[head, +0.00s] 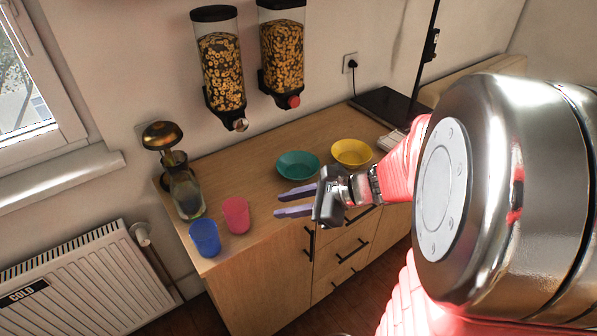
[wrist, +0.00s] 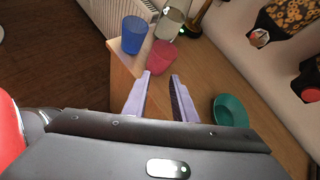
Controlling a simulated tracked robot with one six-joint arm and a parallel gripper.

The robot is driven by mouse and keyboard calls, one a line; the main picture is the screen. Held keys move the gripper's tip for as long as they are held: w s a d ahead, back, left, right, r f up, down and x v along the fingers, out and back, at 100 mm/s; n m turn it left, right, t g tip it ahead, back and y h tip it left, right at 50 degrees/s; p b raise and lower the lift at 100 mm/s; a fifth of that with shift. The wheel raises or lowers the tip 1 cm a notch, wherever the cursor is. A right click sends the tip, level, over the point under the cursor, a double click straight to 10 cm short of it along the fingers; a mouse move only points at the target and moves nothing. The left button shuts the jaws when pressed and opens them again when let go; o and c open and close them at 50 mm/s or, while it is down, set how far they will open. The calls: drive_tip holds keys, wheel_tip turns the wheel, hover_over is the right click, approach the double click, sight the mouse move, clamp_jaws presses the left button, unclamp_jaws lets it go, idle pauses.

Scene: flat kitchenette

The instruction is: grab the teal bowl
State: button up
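The teal bowl (head: 298,165) sits on the wooden counter in the head view, below the cereal dispensers and left of a yellow bowl. In the wrist view the teal bowl (wrist: 230,112) is to the right of my fingers. My gripper (head: 284,202) is open, with its two lavender fingers apart and nothing between them. In the head view the fingers point left, in front of the teal bowl and near the counter's front edge. In the wrist view my gripper (wrist: 160,84) has the fingers pointing towards the cups, apart from the bowl.
A pink cup (head: 236,215) and a blue cup (head: 205,238) stand at the counter's left end, with a glass bottle (head: 185,190) behind. The yellow bowl (head: 352,153) is close beside the teal bowl. Two cereal dispensers (head: 222,75) hang on the wall above. A radiator (head: 90,290) is at left.

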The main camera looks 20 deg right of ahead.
drive_tip(key=s+a+r+n+g+h, duration=0.35)
drive_tip(key=s+a+n, duration=0.45)
drive_tip(key=n, duration=0.5)
drive_tip(key=s+d+r+n+t+h, duration=0.1)
drive_tip(key=s+d+r+n+h, duration=0.2)
drive_tip(key=n, duration=0.8)
drive_tip(key=s+r+h, duration=0.1)
drive_tip(key=s, duration=0.1)
drive_tip(key=shift+s+r, duration=0.3)
drive_tip(key=shift+r, duration=0.05)
